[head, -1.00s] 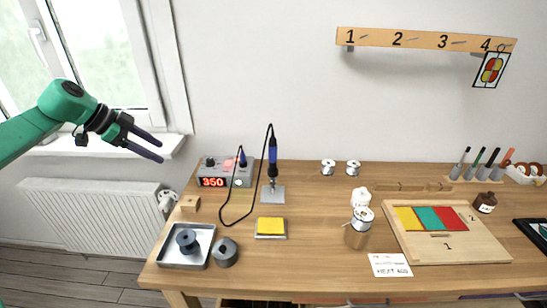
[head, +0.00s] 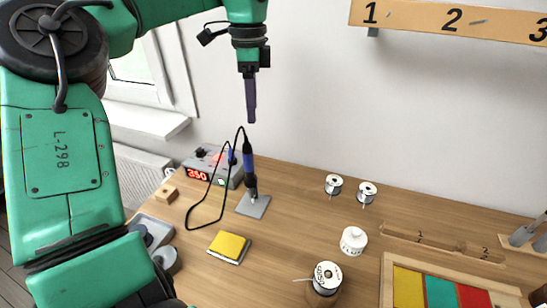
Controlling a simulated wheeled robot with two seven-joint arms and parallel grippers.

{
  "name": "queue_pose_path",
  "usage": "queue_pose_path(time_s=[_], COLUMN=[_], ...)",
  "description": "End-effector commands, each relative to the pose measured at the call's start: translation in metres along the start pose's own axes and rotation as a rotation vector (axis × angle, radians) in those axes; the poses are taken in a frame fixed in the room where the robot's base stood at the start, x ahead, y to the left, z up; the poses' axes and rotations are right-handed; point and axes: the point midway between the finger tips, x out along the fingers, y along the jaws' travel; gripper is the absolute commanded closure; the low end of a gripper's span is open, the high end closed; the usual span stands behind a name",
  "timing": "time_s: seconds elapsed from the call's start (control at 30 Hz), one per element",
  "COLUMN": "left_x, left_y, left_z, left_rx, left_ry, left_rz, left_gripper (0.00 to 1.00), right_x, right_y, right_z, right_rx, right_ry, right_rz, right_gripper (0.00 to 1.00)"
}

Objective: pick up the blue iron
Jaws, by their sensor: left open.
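The blue iron (head: 248,160) stands upright on a small grey plate (head: 254,205) on the wooden table. Its black cable loops to the left toward the soldering station (head: 208,166), whose red display reads 350. My left gripper (head: 251,115) points down in the air at the upper middle of the head view, above the iron in the picture. Its fingers are seen edge-on, overlapping; it is open and holds nothing visible. My right gripper is not in view.
A yellow sponge (head: 230,246) lies in front of the iron. A wooden block (head: 166,194) sits left of it. Solder spools (head: 333,184), a white jar (head: 353,241) and a larger spool (head: 327,277) stand to the right. A numbered rail (head: 450,18) is on the wall.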

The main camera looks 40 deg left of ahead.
Motion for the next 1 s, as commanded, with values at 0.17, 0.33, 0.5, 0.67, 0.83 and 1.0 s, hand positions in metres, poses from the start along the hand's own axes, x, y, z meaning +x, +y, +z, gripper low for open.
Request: queue_pose_path(time_s=[0.17, 0.33, 0.5, 0.67, 0.83, 1.0], left_x=[0.046, 0.075, 0.099, 0.127, 0.131, 0.131], left_y=[0.001, 0.001, 0.004, 0.004, 0.004, 0.004], left_z=[0.000, 0.000, 0.001, 0.002, 0.001, 0.001], left_rx=[0.003, 0.002, 0.003, 0.002, 0.002, 0.002], left_ry=[0.004, 0.004, 0.004, 0.003, 0.004, 0.004], left_rz=[0.006, 0.003, 0.006, 0.003, 0.000, 0.000], left_gripper=[0.34, 0.34, 0.34, 0.34, 0.34, 0.83], right_x=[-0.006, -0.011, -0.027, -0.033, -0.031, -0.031], right_y=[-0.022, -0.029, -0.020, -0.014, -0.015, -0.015], right_z=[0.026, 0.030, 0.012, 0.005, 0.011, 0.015], right_rx=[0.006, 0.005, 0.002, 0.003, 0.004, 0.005], right_ry=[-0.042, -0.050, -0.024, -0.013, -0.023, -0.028], right_rz=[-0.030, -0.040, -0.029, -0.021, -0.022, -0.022], right_gripper=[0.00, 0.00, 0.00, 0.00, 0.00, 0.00])
